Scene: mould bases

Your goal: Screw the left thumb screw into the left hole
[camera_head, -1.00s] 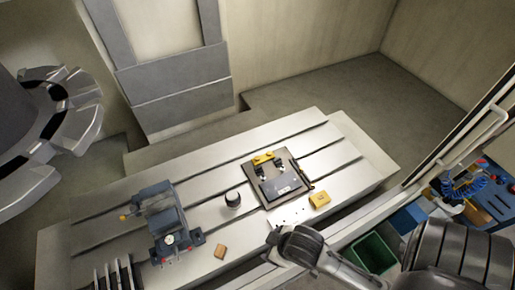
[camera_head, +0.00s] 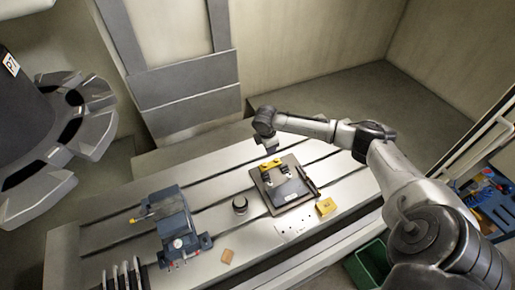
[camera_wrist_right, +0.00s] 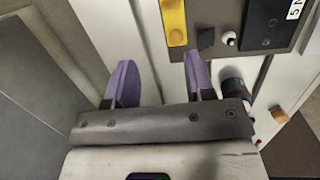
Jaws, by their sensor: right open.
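The mould base (camera_head: 287,190) is a dark plate on the slotted metal table, with a yellow bar (camera_head: 270,165) at its far edge. Two small dark upright parts stand near the bar; I cannot tell whether they are thumb screws, and the left hole is too small to make out. My right gripper (camera_head: 268,149) is above the table just beyond the yellow bar. In the right wrist view its two purple fingers (camera_wrist_right: 160,80) are apart with nothing between them. The yellow bar (camera_wrist_right: 174,22) and a small white-tipped knob (camera_wrist_right: 228,38) show beyond the fingers. My left gripper is not in view.
A dark round cylinder (camera_head: 240,205) stands left of the mould base. A grey vise (camera_head: 172,222) is farther left. A yellow block (camera_head: 326,207) lies at the plate's right corner, and a small tan block (camera_head: 227,256) near the front edge.

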